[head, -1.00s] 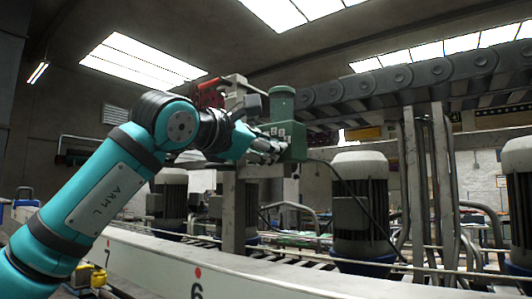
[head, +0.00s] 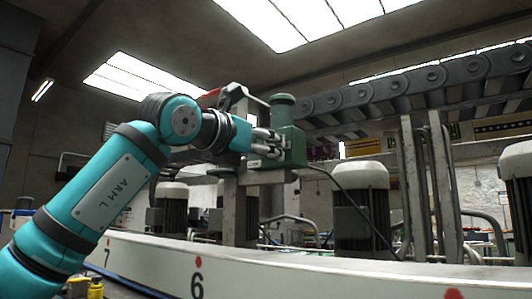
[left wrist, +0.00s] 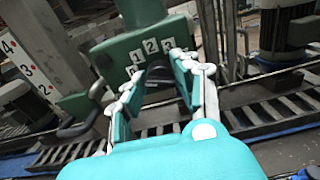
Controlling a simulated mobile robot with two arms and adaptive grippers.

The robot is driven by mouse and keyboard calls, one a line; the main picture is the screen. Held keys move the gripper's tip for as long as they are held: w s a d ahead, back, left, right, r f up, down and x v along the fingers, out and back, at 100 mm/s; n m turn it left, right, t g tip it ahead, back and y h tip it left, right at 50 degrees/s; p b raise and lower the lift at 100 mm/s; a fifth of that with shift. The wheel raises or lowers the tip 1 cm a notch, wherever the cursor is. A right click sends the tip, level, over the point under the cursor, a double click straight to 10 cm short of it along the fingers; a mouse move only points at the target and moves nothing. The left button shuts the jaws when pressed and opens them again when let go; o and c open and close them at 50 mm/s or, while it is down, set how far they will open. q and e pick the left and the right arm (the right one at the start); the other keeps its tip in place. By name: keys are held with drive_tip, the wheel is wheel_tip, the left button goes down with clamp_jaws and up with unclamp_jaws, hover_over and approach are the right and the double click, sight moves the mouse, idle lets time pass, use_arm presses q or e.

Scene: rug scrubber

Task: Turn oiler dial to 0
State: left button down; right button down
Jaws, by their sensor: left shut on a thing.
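The oiler is a green box with a round green top (head: 286,135), mounted on a grey post, right of centre in the head view. In the left wrist view its green face (left wrist: 118,55) carries white number labels, with 1, 2 and 3 (left wrist: 151,46) readable. My left gripper (head: 272,145) is at the oiler's left side. In the left wrist view its fingers (left wrist: 157,82) straddle a dark dial (left wrist: 158,72) below the labels and are shut on it. The fingers hide part of the dial, so its setting cannot be read. My right gripper is not in view.
A pale beam (head: 255,262) with red dots and numbers runs across the front. Grey motors (head: 362,205) stand behind it. A roller conveyor (head: 400,90) passes overhead at right. A black cable hangs from the oiler's right side.

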use_arm(q)
drive_tip(key=shift+f+n, duration=0.15)
drive_tip(key=shift+n, duration=0.15)
drive_tip(key=c, duration=1)
unclamp_jaws()
drive_tip(key=v, duration=1.2)
